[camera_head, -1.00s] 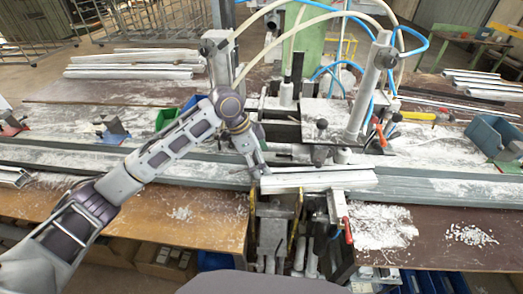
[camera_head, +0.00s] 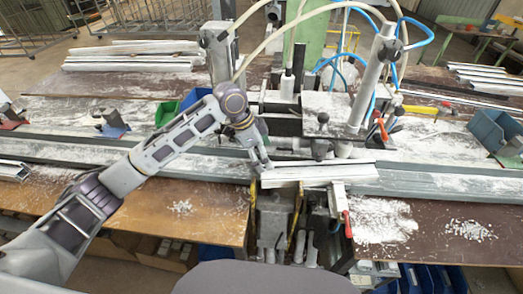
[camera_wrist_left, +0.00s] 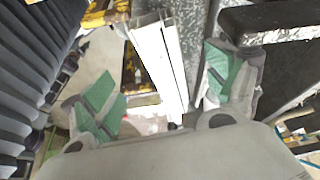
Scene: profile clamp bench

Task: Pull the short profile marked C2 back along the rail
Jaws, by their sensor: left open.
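A short white profile (camera_head: 318,173) lies along the grey rail (camera_head: 430,183) in front of the clamp in the head view. No C2 mark is readable on it. My left gripper (camera_head: 262,166) is at the profile's left end. In the left wrist view the profile (camera_wrist_left: 158,58) reaches in between the green-padded fingers of my left gripper (camera_wrist_left: 160,92). The fingers are wide apart, with gaps on both sides of the profile. My right gripper is not in view.
The clamp's plate and posts (camera_head: 330,110) stand just behind the profile. A red-handled lever (camera_head: 347,222) is below its right end. A blue bin (camera_head: 497,135) stands at right. White chips (camera_head: 385,220) cover the bench. The rail left of the gripper looks clear.

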